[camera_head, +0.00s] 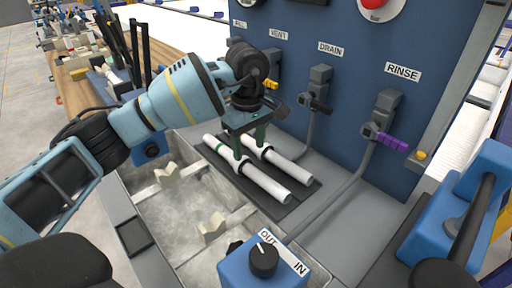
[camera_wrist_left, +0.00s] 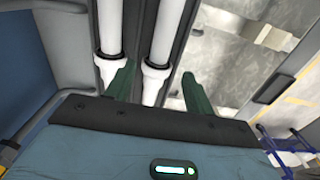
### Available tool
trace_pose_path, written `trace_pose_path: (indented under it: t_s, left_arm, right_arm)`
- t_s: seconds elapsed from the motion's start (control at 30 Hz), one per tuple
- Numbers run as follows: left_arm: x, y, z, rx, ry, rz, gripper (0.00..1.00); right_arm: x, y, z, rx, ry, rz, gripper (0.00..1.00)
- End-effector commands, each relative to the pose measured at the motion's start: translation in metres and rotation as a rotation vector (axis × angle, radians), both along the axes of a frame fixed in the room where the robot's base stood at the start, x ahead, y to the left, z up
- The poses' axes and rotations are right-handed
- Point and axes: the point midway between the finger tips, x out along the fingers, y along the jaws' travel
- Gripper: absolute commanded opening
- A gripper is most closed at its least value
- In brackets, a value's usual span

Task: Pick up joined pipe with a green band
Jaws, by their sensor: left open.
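Two white joined pipes lie side by side on a dark mat in the head view. The pipe with a green band (camera_head: 265,183) is the one nearer the basin, its band near its far end and a black ring around its joint. The other pipe (camera_head: 287,169) lies on the panel side. My left gripper (camera_head: 248,144) points down over their joints, open. In the left wrist view its fingers (camera_wrist_left: 155,87) stand either side of the basin-side pipe (camera_wrist_left: 164,35); contact cannot be told. The other pipe (camera_wrist_left: 108,30) is outside the fingers. My right gripper is not in view.
A grey basin (camera_head: 185,230) with notched cream supports (camera_head: 210,229) lies left of the mat. A blue panel (camera_head: 345,125) with DRAIN and RINSE valves rises behind the pipes. A blue box with a black knob (camera_head: 263,259) stands in front.

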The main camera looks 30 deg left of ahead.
Motion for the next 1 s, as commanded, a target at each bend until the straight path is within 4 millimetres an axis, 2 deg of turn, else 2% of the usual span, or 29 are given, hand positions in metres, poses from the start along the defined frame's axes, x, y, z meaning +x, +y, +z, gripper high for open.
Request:
trace_pose_path:
  t_s: [0.27,0.53,0.73,1.0]
  left_arm:
    - [0.000,0.001,0.000,0.005,-0.001,0.001,0.53]
    - [0.000,0.002,-0.022,0.004,0.001,0.001,0.53]
    - [0.000,0.002,-0.027,0.004,0.000,0.001,0.53]
    - [-0.002,0.007,-0.062,0.004,0.002,0.001,0.53]
  right_arm:
    - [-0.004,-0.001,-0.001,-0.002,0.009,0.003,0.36]
    - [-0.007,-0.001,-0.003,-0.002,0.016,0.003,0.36]
    - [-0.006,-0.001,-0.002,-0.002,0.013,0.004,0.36]
    - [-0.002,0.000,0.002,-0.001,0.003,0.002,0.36]
